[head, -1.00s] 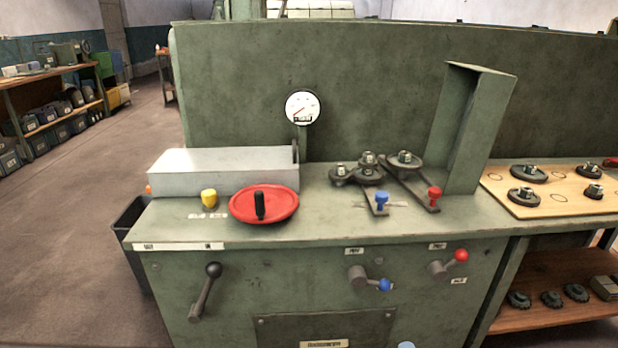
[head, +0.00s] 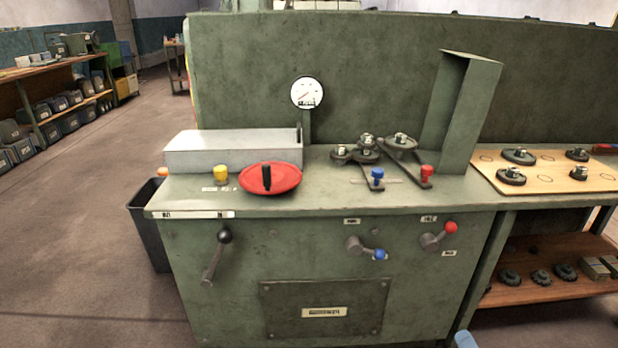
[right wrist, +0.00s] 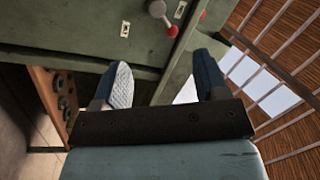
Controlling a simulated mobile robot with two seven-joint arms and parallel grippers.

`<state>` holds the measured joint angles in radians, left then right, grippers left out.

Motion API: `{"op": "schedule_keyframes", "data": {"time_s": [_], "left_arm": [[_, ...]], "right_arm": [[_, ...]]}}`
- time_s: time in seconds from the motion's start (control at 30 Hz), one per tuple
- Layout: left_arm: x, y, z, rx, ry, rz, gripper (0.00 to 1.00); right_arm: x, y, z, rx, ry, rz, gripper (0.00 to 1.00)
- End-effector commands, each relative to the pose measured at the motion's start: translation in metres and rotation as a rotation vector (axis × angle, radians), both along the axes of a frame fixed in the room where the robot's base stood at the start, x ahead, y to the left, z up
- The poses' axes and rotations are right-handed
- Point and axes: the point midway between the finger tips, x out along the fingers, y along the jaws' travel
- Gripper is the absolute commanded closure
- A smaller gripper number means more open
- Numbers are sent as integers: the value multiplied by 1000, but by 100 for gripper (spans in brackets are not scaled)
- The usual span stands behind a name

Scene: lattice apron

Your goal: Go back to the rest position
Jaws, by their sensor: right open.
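My right gripper (right wrist: 163,80) is open in the right wrist view, with nothing between its two fingers. It is in front of the green machine, below a red-knobbed lever (right wrist: 165,18). In the head view only a small pale blue piece of my right gripper (head: 465,340) shows at the bottom edge. It is clear of the machine's front. My left gripper is not in view.
The green machine bench (head: 400,195) carries a red handwheel (head: 285,180), gears (head: 400,142) and a grey box (head: 230,155). Levers stick out of its front. A wooden board (head: 545,172) with gears is at right. A dark bin (head: 150,230) stands left; the floor (head: 90,220) beyond is open.

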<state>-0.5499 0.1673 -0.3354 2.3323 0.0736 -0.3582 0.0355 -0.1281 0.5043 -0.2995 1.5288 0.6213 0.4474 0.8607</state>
Motion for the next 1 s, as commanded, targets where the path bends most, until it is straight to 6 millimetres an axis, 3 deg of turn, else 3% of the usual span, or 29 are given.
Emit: {"op": "schedule_keyframes", "data": {"time_s": [0.1, 0.17, 0.2, 0.37, 0.6, 0.8, 1.0], "left_arm": [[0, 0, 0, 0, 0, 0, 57], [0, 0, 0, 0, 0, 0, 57], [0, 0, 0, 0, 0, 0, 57], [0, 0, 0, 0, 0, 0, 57], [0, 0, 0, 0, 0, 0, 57], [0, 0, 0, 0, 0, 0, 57], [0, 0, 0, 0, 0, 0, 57]], "right_arm": [[1, -33, 8, -78, 0, 10, 33], [0, -43, 12, -116, 2, 18, 33], [-11, -20, 11, -160, 16, 49, 33], [-45, 30, 18, -374, 44, 147, 33], [-108, 99, 43, -731, 39, 290, 33], [-161, 139, 73, -1023, 2, 380, 33], [-206, 163, 110, -1281, -46, 436, 33]]}}
